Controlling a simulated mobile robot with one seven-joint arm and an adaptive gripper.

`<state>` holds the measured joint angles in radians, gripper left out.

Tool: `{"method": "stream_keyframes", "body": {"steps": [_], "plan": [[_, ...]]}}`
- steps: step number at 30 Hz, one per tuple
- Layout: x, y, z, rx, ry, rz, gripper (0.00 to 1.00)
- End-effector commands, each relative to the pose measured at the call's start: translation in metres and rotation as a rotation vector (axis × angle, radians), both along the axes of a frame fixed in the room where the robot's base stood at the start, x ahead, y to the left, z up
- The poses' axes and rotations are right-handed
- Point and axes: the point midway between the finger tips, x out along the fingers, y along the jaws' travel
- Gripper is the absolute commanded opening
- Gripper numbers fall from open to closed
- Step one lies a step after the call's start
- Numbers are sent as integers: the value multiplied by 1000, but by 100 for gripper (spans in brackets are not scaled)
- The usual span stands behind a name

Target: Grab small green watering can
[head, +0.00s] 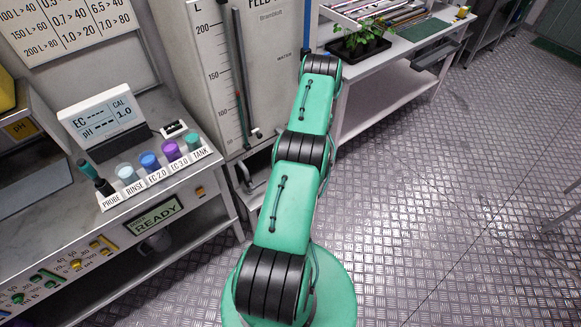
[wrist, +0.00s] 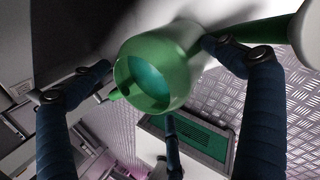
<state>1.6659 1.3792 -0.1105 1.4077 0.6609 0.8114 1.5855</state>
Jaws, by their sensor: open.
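A small green watering can (wrist: 150,78) shows in the wrist view with its round green mouth and teal inside facing the camera. A green part stretches from it toward the upper right, and a small green tip sticks out at its lower left. My gripper (wrist: 158,55) is open, with dark jointed fingers spread around the can: one on the left, one on the right, one below. The right fingertip looks very close to the can; I cannot tell whether it touches. In the head view the can and my gripper are not visible.
A white bench (head: 413,48) with a potted plant (head: 361,38) stands at the back. A feed tank with a scale (head: 222,65) is left of my arm. A meter station with a row of coloured cups (head: 150,161) is at left. The metal floor (head: 440,200) at right is clear.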

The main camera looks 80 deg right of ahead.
Motion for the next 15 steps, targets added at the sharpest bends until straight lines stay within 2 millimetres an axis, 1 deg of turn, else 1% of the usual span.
{"method": "stream_keyframes", "body": {"steps": [3, 4, 8, 9, 11, 12, 14, 15], "plan": [[0, 0, 0, 0, 0, 0, 100], [0, 0, 0, 0, 0, 0, 98], [0, 0, 0, 0, 0, 0, 72], [0, 0, 0, 0, 0, 0, 64], [0, 1, -1, 1, 1, 0, 52], [0, 1, -1, 2, 0, 0, 44], [0, 1, -1, 2, 0, 0, 32], [0, 0, 0, 0, 0, 0, 28]]}}
